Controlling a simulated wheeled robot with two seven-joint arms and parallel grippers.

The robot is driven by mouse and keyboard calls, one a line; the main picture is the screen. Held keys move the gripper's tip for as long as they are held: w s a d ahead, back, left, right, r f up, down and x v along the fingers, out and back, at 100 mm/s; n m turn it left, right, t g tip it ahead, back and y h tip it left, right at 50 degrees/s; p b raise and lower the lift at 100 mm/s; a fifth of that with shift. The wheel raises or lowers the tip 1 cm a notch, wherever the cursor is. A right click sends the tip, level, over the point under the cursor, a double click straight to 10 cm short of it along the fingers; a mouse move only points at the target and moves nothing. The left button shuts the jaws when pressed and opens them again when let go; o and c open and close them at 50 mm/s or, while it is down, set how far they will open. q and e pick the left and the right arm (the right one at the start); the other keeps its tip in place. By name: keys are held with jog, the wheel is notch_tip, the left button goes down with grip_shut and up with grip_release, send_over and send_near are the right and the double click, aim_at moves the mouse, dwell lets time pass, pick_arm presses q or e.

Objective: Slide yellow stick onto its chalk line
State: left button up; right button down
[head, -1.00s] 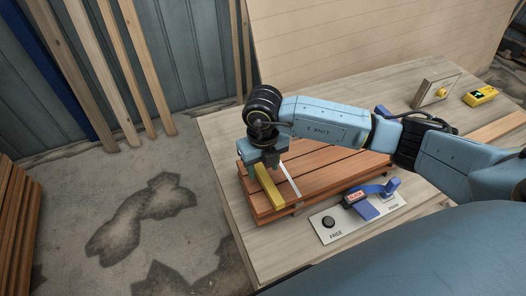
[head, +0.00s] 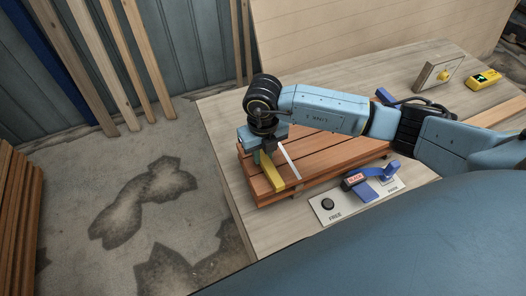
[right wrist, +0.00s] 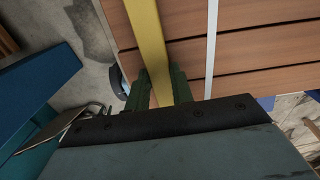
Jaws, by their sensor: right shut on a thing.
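The yellow stick (head: 271,174) lies across the left end of the reddish-brown slatted boards (head: 328,150). The white chalk line (head: 287,160) runs across the boards just to the right of the stick, with a strip of bare wood between them. My right gripper (head: 268,155) is above the stick and shut on it. In the right wrist view, its green fingers (right wrist: 160,85) flank the yellow stick (right wrist: 148,35), and the white chalk line (right wrist: 211,45) stands apart to the right, roughly alongside it. The gripper partly hides the stick's far end in the head view. My left gripper is not in view.
A plate with a black button (head: 327,204) marked FREE and a blue lever with a red label (head: 357,180) sits at the boards' front edge.

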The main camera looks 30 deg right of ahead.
aim_at(285, 154)
jog(key=shift+s+d, duration=0.2)
jog(key=shift+d, duration=3.1)
jog(key=c, duration=1.1)
grip_release()
jog(key=shift+c, duration=0.2)
jog(key=shift+r, duration=0.1)
